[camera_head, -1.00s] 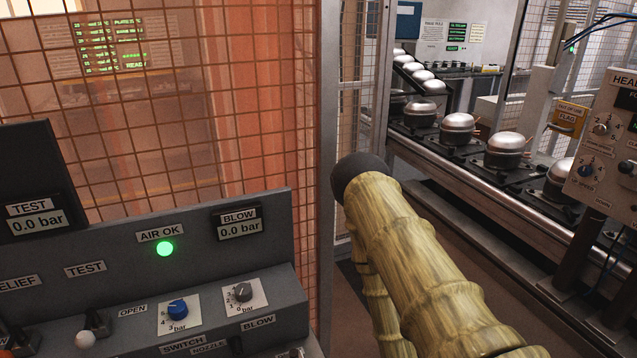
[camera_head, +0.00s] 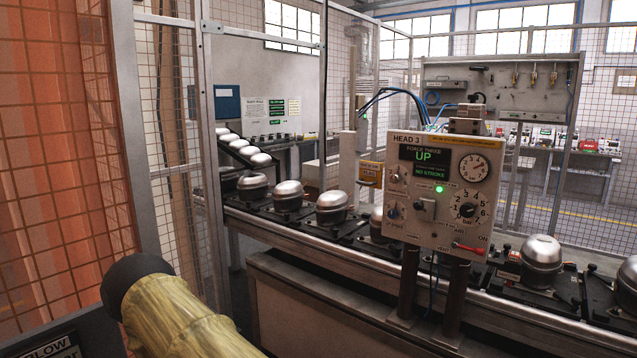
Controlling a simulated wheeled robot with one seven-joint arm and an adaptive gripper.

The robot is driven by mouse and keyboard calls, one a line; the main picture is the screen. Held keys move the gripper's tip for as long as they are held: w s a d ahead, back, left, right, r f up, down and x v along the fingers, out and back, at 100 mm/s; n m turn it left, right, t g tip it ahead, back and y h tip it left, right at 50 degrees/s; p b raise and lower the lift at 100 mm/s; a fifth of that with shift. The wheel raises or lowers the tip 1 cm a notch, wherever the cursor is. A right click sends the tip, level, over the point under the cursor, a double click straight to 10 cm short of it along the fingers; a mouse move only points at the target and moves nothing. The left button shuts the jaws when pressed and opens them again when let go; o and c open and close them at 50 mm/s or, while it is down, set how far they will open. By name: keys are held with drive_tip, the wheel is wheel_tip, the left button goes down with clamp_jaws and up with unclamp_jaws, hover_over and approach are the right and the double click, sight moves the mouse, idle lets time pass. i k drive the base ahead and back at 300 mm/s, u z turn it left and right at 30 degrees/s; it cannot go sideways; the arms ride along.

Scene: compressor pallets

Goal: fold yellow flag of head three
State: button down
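The HEAD 3 panel (camera_head: 437,190) is a pale box on dark posts in front of the conveyor, right of centre. Its display reads UP and NO STROKE, and a green lamp is lit. A small yellow flag plate (camera_head: 371,174) shows just left of the panel, above the line of compressors. Its lettering is too small to read fully, and its right edge lies close to the panel. My gripper is not in view. A yellow-sleeved part of my arm (camera_head: 178,317) with a dark rounded end shows at lower left, well apart from the flag.
The conveyor (camera_head: 300,243) carries several silver-domed compressors (camera_head: 332,205) on black pallets. The panel also has gauges, knobs and a red lever (camera_head: 468,248). A mesh fence with a post (camera_head: 127,110) stands at left. A workbench and tool board (camera_head: 500,90) stand behind.

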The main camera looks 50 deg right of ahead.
sight(370, 174)
drive_tip(key=z, duration=3.2)
drive_tip(key=i, duration=0.45)
drive_tip(key=u, duration=2.35)
